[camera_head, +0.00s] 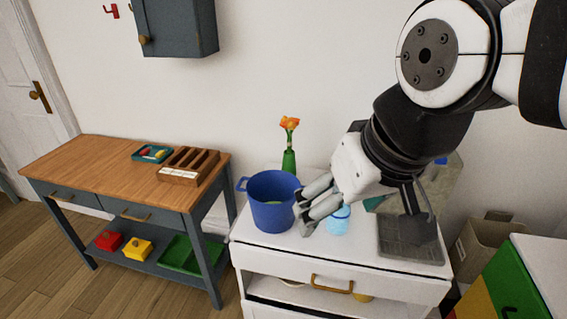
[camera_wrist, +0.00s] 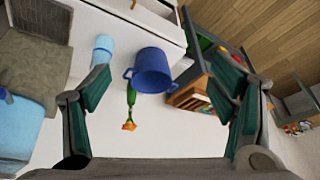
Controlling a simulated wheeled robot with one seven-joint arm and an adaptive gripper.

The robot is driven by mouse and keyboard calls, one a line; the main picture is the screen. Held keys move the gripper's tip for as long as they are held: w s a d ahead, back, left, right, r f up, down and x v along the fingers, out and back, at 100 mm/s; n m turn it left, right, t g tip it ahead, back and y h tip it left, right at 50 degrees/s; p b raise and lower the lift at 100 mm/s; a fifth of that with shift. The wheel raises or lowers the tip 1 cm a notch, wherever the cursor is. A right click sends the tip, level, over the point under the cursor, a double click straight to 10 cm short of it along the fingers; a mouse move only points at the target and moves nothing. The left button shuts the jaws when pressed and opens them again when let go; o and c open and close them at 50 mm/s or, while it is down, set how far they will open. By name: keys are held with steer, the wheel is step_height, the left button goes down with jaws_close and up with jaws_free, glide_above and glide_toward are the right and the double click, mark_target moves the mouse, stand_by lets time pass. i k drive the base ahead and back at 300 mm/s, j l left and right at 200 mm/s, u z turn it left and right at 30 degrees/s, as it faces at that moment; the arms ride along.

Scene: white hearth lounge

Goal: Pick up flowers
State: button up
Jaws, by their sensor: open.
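Orange flowers (camera_head: 289,123) stand in a slim green vase (camera_head: 289,161) at the back of the white cabinet top, against the wall. In the wrist view the flowers (camera_wrist: 129,126) and green vase (camera_wrist: 131,97) show between my fingers, still some way off. A blue pot (camera_head: 271,201) with two handles stands just in front of the vase. My gripper (camera_head: 305,211) is open and empty, and in the head view it appears right of the pot and above the cabinet top. In the wrist view its fingers (camera_wrist: 160,95) are spread wide apart.
A light blue cup or bottle (camera_head: 338,220) stands right of the pot, partly behind my gripper. A grey tray-like object (camera_head: 411,240) lies at the cabinet's right. A wooden table (camera_head: 100,165) with a wooden rack (camera_head: 188,166) is at left. Boxes (camera_head: 483,245) stand at right.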

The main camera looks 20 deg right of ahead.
mark_target(289, 123)
steer(key=i+j+z, duration=0.4)
steer(key=j, duration=0.15)
steer(key=i+j+z, duration=0.15)
steer(key=j, duration=0.15)
steer(key=i+j+z, duration=0.2)
steer(key=j, duration=0.15)
steer(key=j+z, duration=0.2)
steer(key=j, duration=0.15)
steer(key=i+j+z, duration=0.2)
steer(key=j, duration=0.15)
